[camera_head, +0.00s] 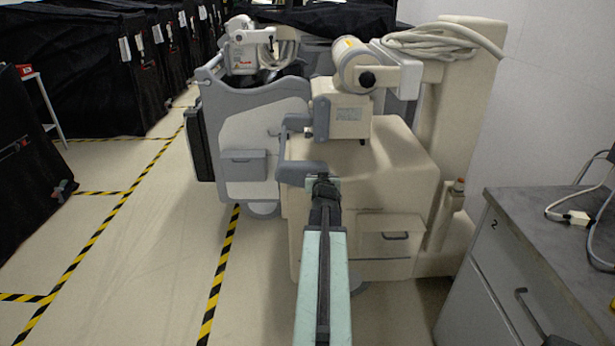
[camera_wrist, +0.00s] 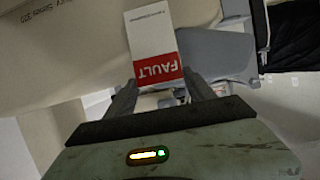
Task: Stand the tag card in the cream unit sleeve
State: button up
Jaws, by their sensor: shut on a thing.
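My gripper (camera_wrist: 160,84) is shut on the tag card (camera_wrist: 150,32), a white card with a red band reading FAULT. The fingers sit at either side of the card's red end, and its white end points away from me. In the head view my gripper (camera_head: 322,182) is in front of the cream unit (camera_head: 400,180), near its left front edge; I cannot make out the card there. The cream unit also fills the upper left of the wrist view (camera_wrist: 60,50), with printed lettering. I cannot pick out the sleeve in either view.
A grey-fronted machine (camera_head: 250,135) stands left of the cream unit. A grey cabinet (camera_head: 545,230) with cables is close on the right. Black covered carts (camera_head: 90,75) line the left. The taped floor (camera_head: 150,250) at left front is clear.

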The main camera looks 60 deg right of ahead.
jog(key=f+b, duration=0.5)
jog(key=shift+w+a+f+b, duration=0.2)
jog(key=shift+w+f+b, duration=0.1)
jog(key=o, duration=1.9)
jog(key=shift+c, duration=0.2)
jog(key=shift+a, duration=0.1)
